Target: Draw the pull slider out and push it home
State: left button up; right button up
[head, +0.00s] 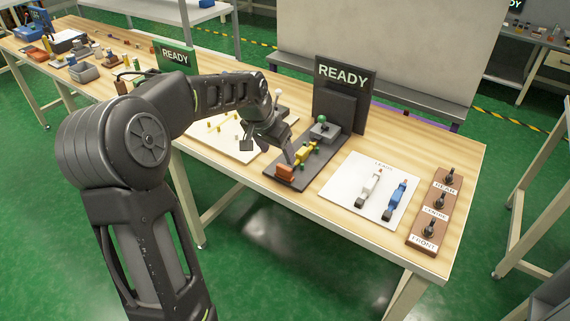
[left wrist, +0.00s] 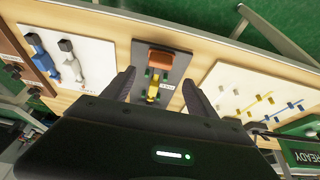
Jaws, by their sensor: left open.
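A dark base plate (head: 286,185) on the wooden bench carries an orange-brown block (head: 285,172) at its near end and a yellow piece (head: 301,154) behind it. I cannot tell for certain which part is the pull slider. My left gripper (head: 268,148) hangs over the left side of this plate. In the left wrist view my left gripper (left wrist: 160,88) is open, with one finger on each side of the yellow piece (left wrist: 153,88). The orange-brown block (left wrist: 160,58) lies beyond the fingertips. The gripper holds nothing. My right gripper is not in view.
A READY screen (head: 343,78) stands behind the plate, with a green-topped grey part (head: 322,128) before it. A white board (head: 345,200) with grey and blue levers and a brown switch panel (head: 432,225) lie right. A pegged pale board (head: 222,146) lies left.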

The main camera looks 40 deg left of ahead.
aim_at(284, 167)
pick_arm(q)
jog(key=x, duration=0.7)
jog(key=shift+w+a+f+p, duration=0.1)
jog(key=shift+w+f+p, duration=0.1)
jog(key=shift+f+p, duration=0.15)
jog(key=shift+c, duration=0.6)
grip_shut()
